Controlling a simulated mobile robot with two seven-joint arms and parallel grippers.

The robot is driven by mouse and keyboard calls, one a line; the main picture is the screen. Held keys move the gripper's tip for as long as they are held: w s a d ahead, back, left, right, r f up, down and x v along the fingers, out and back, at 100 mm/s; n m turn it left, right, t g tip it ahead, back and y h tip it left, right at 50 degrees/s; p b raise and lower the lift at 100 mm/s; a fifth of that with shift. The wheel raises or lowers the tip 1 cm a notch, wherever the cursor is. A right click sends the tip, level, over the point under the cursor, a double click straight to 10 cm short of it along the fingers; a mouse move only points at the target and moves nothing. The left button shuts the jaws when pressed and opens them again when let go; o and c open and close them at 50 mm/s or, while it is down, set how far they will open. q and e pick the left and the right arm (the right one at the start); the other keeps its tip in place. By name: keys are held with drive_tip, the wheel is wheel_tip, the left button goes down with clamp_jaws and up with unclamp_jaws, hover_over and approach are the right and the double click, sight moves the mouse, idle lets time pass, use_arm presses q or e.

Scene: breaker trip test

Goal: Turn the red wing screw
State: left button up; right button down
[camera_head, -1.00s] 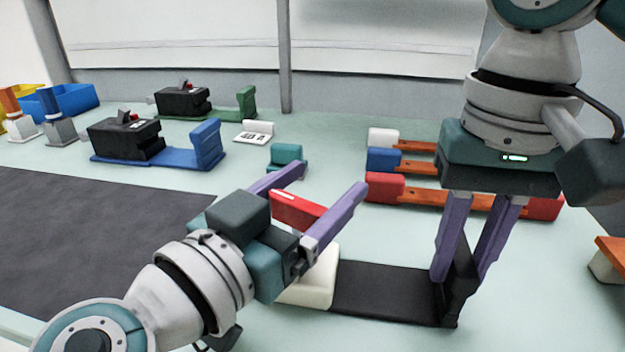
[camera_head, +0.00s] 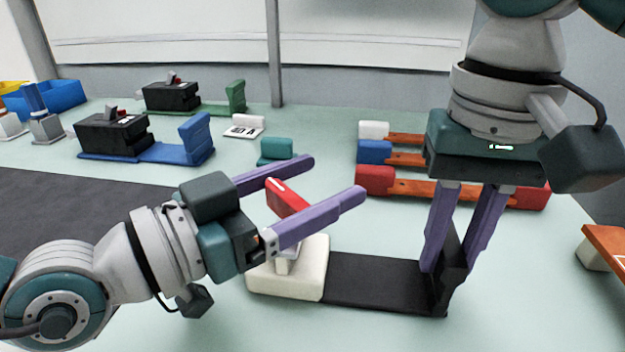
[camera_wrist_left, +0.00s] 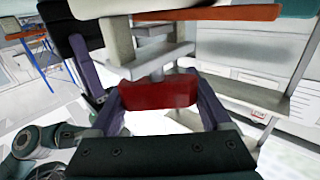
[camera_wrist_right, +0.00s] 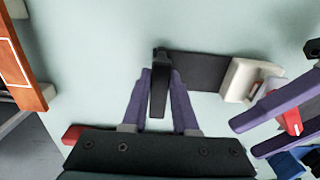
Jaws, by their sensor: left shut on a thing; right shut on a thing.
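The red wing screw (camera_head: 286,199) stands on a pale post above a white block (camera_head: 312,275) at one end of a black base plate (camera_head: 372,283). My left gripper (camera_head: 334,178) has its fingers on both sides of the wing screw and is shut on it. The left wrist view shows the red wing (camera_wrist_left: 158,95) between the fingers. My right gripper (camera_head: 451,270) points down and is shut on the black upright plate (camera_wrist_right: 159,85) at the other end of the base. The contact spots are partly hidden by the fingers.
Behind lie orange bars with a white, a blue and a red block (camera_head: 375,181). Black units on a blue base (camera_head: 170,150) and a green base (camera_head: 205,108) stand at the back left. A dark mat (camera_head: 60,210) lies left. An orange-topped piece (camera_head: 606,246) is at the right edge.

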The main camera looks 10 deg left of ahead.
use_arm(q)
drive_tip(key=o, duration=1.2)
drive_tip(key=v, duration=1.2)
drive_tip(key=shift+c, duration=0.3)
